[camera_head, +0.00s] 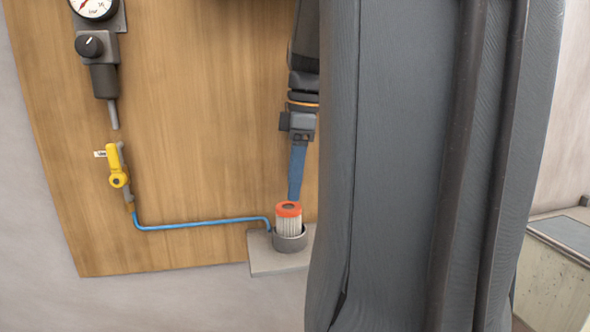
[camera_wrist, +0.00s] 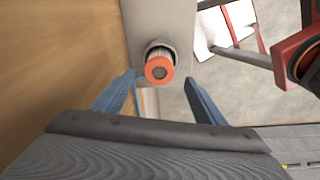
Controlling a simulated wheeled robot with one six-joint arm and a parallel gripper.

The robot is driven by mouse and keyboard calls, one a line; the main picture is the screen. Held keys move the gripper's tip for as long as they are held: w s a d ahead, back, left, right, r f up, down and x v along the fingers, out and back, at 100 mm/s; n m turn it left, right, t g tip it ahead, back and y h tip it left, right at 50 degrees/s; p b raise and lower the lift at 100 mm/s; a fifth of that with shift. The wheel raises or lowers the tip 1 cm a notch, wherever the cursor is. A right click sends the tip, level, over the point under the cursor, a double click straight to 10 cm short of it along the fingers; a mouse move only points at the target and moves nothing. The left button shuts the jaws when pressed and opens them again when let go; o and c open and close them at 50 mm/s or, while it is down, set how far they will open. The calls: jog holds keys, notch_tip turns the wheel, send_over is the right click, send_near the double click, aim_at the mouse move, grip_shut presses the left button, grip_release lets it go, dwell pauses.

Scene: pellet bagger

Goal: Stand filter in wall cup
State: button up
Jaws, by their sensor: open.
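The filter (camera_head: 289,222), a white pleated cylinder with an orange top cap, stands upright in the grey wall cup (camera_head: 290,244). Its lower part is hidden inside the cup. My gripper (camera_head: 294,198) is above the filter, and its blue finger ends close to the orange cap. In the wrist view the orange cap (camera_wrist: 159,68) shows beyond my two spread fingers, with nothing held between them. The cup's dark rim (camera_wrist: 160,45) shows around the filter there.
A blue hose (camera_head: 200,223) runs along the wooden board (camera_head: 200,170) from a yellow valve (camera_head: 118,175) towards the cup. A regulator with a gauge (camera_head: 93,8) hangs at upper left. A grey box (camera_head: 555,250) stands at far right. My arm hides much of the right side.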

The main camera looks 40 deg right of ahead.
notch_tip(320, 180, up, 3)
jog(key=shift+s+d+r, duration=0.1)
jog(key=shift+s+d, duration=0.05)
jog(key=shift+s, duration=0.1)
dwell(0.6)
